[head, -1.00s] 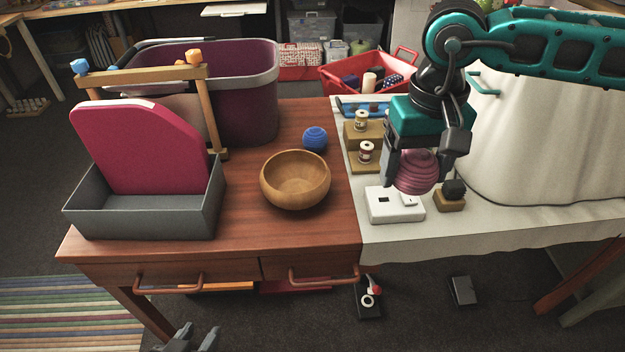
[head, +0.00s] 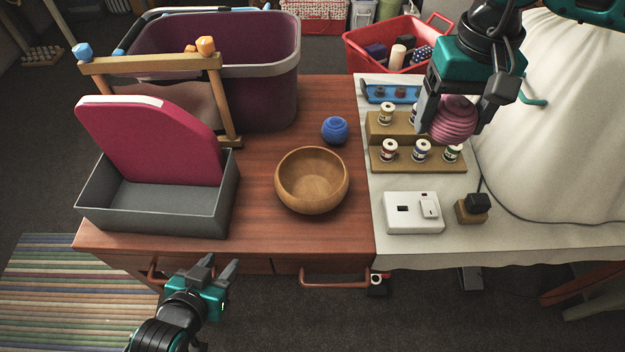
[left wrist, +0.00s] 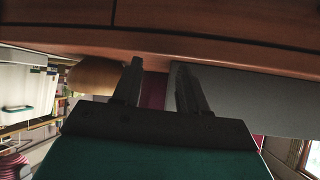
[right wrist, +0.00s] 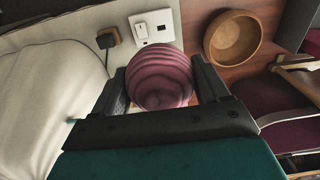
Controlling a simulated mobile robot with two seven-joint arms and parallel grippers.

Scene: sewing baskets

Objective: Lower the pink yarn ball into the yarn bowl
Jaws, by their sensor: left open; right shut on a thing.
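The pink yarn ball (head: 453,119) is held in my right gripper (head: 462,112), above the spool racks on the white table. The right wrist view shows the ball (right wrist: 159,76) between the two fingers. The wooden yarn bowl (head: 312,181) stands upright and empty on the brown table, to the left of and below the ball in the head view. It also shows in the right wrist view (right wrist: 233,38). My left gripper (head: 220,268) is open and empty in front of the brown table's front edge. In the left wrist view its fingers (left wrist: 160,88) are apart.
A blue yarn ball (head: 334,130) sits behind the bowl. A grey box (head: 150,208) with a magenta panel stands at left. Spool racks (head: 418,161), a white socket box (head: 412,213) and a black plug (head: 476,203) are on the white table.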

